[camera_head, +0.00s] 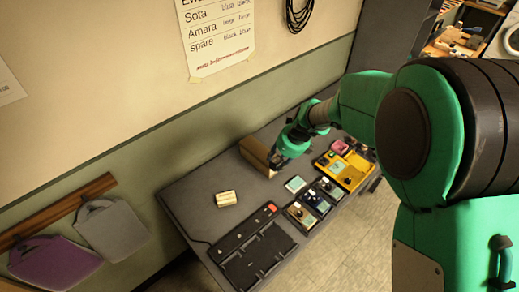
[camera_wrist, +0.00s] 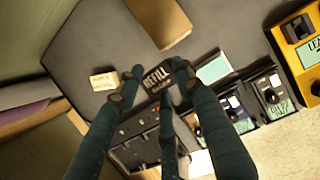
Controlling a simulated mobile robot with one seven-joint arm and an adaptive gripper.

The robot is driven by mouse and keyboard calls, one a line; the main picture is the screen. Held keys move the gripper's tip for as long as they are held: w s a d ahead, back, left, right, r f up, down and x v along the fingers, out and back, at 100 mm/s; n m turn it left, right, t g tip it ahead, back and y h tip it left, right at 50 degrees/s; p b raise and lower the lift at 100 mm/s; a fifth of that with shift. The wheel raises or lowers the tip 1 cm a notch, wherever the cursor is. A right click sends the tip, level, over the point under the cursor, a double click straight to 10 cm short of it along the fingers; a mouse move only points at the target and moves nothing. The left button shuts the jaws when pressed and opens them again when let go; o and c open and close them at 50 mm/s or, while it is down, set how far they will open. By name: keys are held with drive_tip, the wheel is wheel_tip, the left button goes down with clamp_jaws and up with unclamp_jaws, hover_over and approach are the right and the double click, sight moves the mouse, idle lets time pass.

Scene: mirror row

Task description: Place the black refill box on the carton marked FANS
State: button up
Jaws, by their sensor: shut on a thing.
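The black refill box (camera_wrist: 157,76), with white REFILL lettering, is between the fingertips of my gripper (camera_wrist: 154,84) in the wrist view. My gripper is shut on it. In the head view my gripper (camera_head: 279,161) is above the table, beside a brown cardboard carton (camera_head: 255,152); the box cannot be made out clearly there. The carton also shows in the wrist view (camera_wrist: 160,22), apart from the held box. No FANS marking is legible on it. A small cream carton (camera_head: 226,198) lies to the left on the table; its print (camera_wrist: 103,80) is too small to read.
The grey table (camera_head: 190,190) stands against the wall. A black tray (camera_head: 255,252) lies at its near end. Several small devices (camera_head: 313,200) and a yellow unit (camera_head: 345,168) line the right side. Bare tabletop surrounds the small cream carton.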

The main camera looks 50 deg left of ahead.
drive_tip(key=shift+s+d+r+p, duration=0.1)
drive_tip(key=shift+s+d, duration=0.25)
drive_tip(key=shift+s, duration=0.5)
drive_tip(key=shift+s+d+p, duration=0.1)
drive_tip(key=shift+s+d, duration=0.3)
drive_tip(key=shift+s, duration=0.4)
drive_tip(key=shift+s+d+r+p, duration=0.1)
drive_tip(key=shift+s+d, duration=0.25)
drive_tip(key=shift+s, duration=0.5)
drive_tip(key=shift+w+a+f, duration=0.1)
drive_tip(key=shift+a, duration=0.05)
drive_tip(key=b, duration=0.2)
approach(262, 152)
drive_tip(key=shift+a+f, duration=0.4)
drive_tip(key=shift+a, duration=0.4)
drive_tip(key=shift+f+b, duration=0.5)
drive_tip(key=shift+f, duration=1.25)
drive_tip(key=o, duration=0.9)
drive_tip(key=shift+o, duration=0.2)
